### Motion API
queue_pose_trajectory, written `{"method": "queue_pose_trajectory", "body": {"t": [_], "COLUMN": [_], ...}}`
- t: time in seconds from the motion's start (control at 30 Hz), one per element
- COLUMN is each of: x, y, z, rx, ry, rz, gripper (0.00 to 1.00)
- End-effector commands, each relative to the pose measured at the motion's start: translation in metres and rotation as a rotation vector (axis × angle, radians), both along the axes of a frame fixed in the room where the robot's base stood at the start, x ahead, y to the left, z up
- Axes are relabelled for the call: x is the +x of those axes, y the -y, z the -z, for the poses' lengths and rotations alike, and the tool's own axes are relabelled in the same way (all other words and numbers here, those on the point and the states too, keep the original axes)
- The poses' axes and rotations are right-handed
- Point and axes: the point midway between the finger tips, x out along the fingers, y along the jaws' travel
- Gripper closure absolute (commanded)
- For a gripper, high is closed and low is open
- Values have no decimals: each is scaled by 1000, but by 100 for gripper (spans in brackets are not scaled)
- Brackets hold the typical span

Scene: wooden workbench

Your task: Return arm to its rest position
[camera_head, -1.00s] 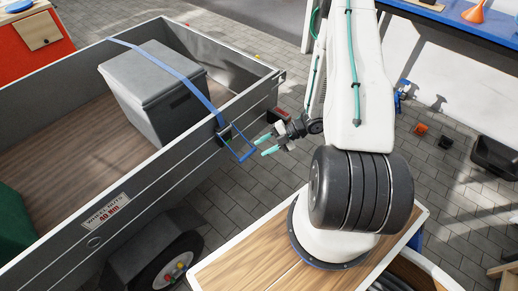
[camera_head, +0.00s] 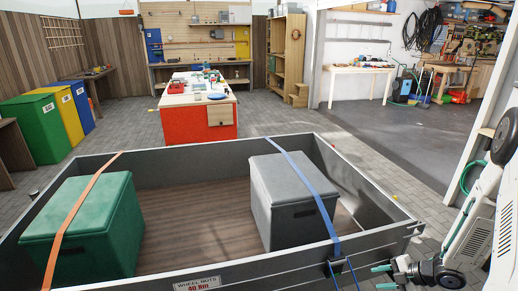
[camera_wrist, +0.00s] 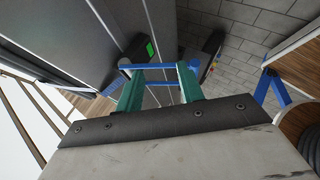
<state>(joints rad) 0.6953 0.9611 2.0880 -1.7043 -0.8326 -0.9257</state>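My gripper (camera_head: 376,277) is at the lower right in the head view, just outside the trailer's side wall. Its two teal fingers are apart with nothing visible gripped between them. In the wrist view my gripper (camera_wrist: 158,78) shows the same fingers spread, with a blue bar (camera_wrist: 150,66) across just beyond their tips. I cannot tell whether they touch it. In the head view the blue handle (camera_head: 352,272) of the blue strap (camera_head: 312,185) hangs at the wall, left of the fingers. My arm runs up the right edge and is partly cut off.
The grey trailer (camera_head: 240,148) holds a green box (camera_head: 95,212) under an orange strap (camera_head: 84,205) and a grey box (camera_head: 290,200) under the blue strap. A red workbench (camera_head: 188,125) stands behind. Paved floor (camera_head: 410,170) is open right of the trailer.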

Motion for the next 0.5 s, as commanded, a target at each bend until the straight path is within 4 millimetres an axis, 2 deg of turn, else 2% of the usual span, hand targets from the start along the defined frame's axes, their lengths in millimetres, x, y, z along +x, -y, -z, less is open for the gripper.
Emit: {"method": "queue_pose_trajectory", "body": {"t": [0.03, 0.1, 0.23, 0.37, 0.5], "x": [19, 39, 64, 72, 64], "y": [9, 22, 40, 49, 47], "z": [-24, -51, -110, -173, -240], "rx": [-74, -162, -288, -366, -396], "ry": [-8, -30, -61, -83, -110], "rz": [58, 161, 370, 595, 845], "gripper": [62, 62, 62, 62, 62]}}
